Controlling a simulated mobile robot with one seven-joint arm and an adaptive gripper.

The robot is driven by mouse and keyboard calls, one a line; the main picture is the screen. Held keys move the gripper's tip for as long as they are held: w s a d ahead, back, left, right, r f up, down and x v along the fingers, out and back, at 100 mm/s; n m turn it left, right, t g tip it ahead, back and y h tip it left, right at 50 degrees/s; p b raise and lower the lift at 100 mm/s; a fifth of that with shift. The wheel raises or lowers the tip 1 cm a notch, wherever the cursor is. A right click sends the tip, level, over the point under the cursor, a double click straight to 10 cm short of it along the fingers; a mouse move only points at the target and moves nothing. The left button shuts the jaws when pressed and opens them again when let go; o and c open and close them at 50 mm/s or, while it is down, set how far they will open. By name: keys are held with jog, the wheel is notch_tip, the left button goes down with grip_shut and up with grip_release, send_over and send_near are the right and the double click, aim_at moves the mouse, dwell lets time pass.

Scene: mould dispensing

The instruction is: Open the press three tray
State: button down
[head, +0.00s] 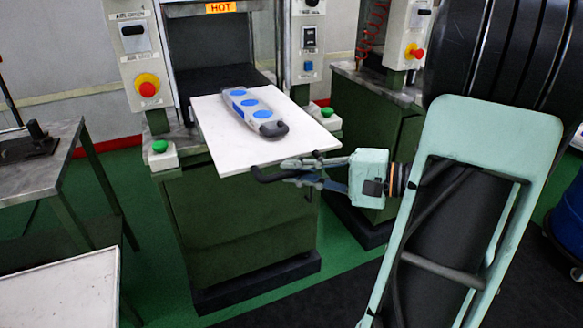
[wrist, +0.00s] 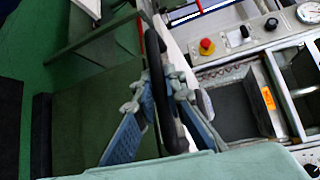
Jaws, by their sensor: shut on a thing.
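The white tray (head: 232,160) sticks out of the front of the green press (head: 235,225). A grey mould with blue round patches (head: 252,110) lies on it. A black handle (head: 266,177) is at the tray's front edge. My gripper (head: 296,172) is shut on this handle, to the right of its bend in the head view. In the wrist view the dark handle (wrist: 158,80) runs between the blue finger pads of my gripper (wrist: 158,100). The tray shows there only as a thin pale strip, partly hidden behind the handle and fingers.
The press has a "HOT" label (head: 220,7), a red emergency button (head: 147,86) and green buttons (head: 160,146) beside the tray. A metal table (head: 45,160) stands at left, a pale surface (head: 65,290) at lower left. Another press (head: 372,120) stands at right.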

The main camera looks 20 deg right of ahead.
jog(key=shift+s, duration=0.3)
jog(key=c, duration=2)
grip_release()
jog(key=shift+o, duration=0.2)
jog(key=v, duration=1.2)
